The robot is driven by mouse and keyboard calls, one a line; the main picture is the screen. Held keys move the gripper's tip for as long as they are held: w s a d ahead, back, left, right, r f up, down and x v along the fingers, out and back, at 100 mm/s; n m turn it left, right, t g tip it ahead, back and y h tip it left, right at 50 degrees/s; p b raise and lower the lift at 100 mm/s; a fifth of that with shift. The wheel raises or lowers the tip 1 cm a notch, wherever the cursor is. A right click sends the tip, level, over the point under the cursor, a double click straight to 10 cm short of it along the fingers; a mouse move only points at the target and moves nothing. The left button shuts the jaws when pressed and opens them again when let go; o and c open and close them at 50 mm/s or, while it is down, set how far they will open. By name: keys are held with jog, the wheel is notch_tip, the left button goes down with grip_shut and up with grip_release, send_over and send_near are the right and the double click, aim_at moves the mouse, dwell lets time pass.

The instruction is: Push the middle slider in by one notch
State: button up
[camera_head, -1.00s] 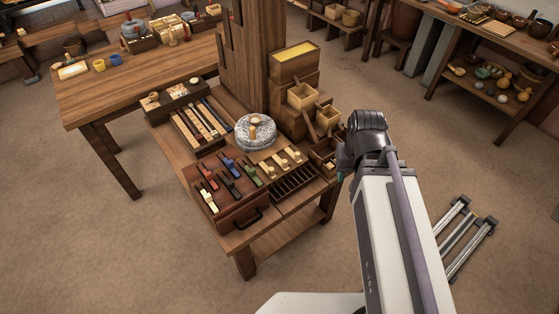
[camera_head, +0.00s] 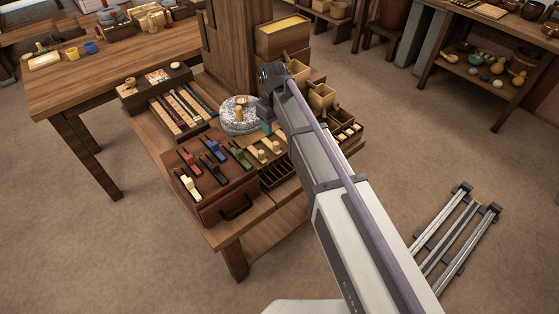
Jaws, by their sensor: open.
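Several light wooden pieces with raised knobs stand in a row on the bench, right of the coloured handles; they look like the sliders. The middle slider (camera_head: 264,150) lies between two similar ones. Their notches are too small to make out. My gripper (camera_head: 267,128) points down just behind this row, beside the round millstone (camera_head: 237,124). Its jaws are small and partly hidden by the wrist. It is open and I see nothing held in it. I cannot tell whether it touches a slider.
A dark red box (camera_head: 215,208) with coloured handles and a black pull stands at the front left. A slotted rack (camera_head: 277,176) lies in front of the sliders. A tray of wooden strips (camera_head: 172,112) is behind left. Wooden bins (camera_head: 321,97) and a post (camera_head: 232,50) stand behind.

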aim_at(276, 143)
jog(key=shift+n, duration=0.7)
jog(key=f+b, duration=0.6)
jog(key=b, duration=0.1)
jog(key=f+b, duration=0.3)
jog(key=f, duration=0.1)
jog(key=shift+w+d+b, duration=0.2)
jog(key=shift+d+b, duration=0.1)
jog(key=shift+r, duration=0.1)
jog(key=shift+c, duration=0.4)
grip_shut()
